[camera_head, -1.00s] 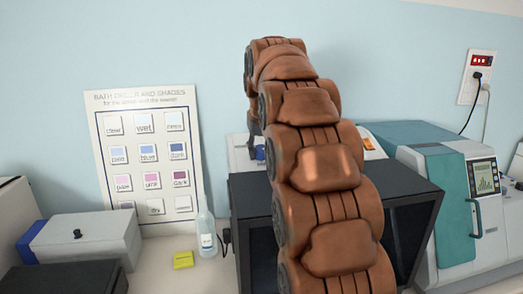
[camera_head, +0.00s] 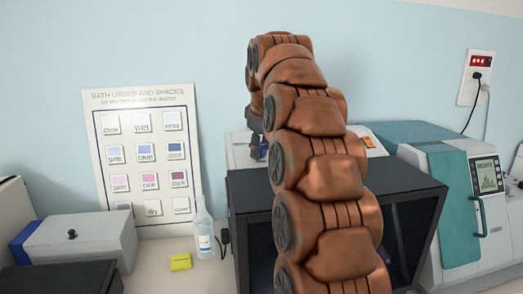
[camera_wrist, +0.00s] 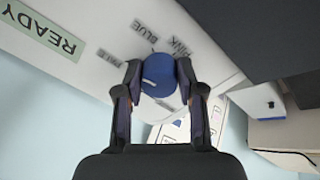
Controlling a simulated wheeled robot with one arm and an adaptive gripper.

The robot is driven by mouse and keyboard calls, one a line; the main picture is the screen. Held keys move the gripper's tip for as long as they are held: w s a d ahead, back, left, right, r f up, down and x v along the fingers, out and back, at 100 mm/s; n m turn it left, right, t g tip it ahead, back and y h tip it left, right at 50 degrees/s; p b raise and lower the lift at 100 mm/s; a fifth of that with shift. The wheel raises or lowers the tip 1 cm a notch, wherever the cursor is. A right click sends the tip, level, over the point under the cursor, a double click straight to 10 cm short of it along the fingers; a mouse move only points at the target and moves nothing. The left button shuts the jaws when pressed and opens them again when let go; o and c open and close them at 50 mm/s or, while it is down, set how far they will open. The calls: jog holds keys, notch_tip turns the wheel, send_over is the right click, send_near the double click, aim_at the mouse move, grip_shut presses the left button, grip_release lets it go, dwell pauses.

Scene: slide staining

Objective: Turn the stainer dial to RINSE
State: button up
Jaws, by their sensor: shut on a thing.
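The blue stainer dial (camera_wrist: 160,76) is in the middle of the wrist view, on the pale panel of the stainer (camera_wrist: 90,30). A small light pointer mark shows on the dial, towards its lower left. My gripper (camera_wrist: 160,70) is shut on the dial, one dark finger at each side. The words BLUE, PINK and a blurred one, perhaps PALE, stand around the dial. I cannot read RINSE; my gripper covers part of the dial's surround.
A green READY label (camera_wrist: 45,30) is on the panel. In the head view, a black box (camera_head: 300,190) stands in front of the stainer. A teal and white machine (camera_head: 455,190) is at right. A bottle (camera_head: 205,235) and yellow block (camera_head: 181,262) are at left, under a shade chart (camera_head: 145,165).

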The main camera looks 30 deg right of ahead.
jog(key=n, duration=0.4)
jog(key=shift+n, duration=0.4)
jog(key=n+p, duration=0.1)
jog(key=n, duration=0.2)
jog(key=shift+n, duration=0.3)
jog(key=n+p, duration=0.2)
jog(key=n, duration=0.2)
jog(key=shift+y, duration=0.4)
jog(key=shift+d+n, duration=0.1)
jog(key=shift+n, duration=1.8)
jog(key=shift+f, duration=0.1)
jog(key=o, duration=1.2)
jog(key=shift+c, duration=0.2)
jog(key=shift+r, duration=0.2)
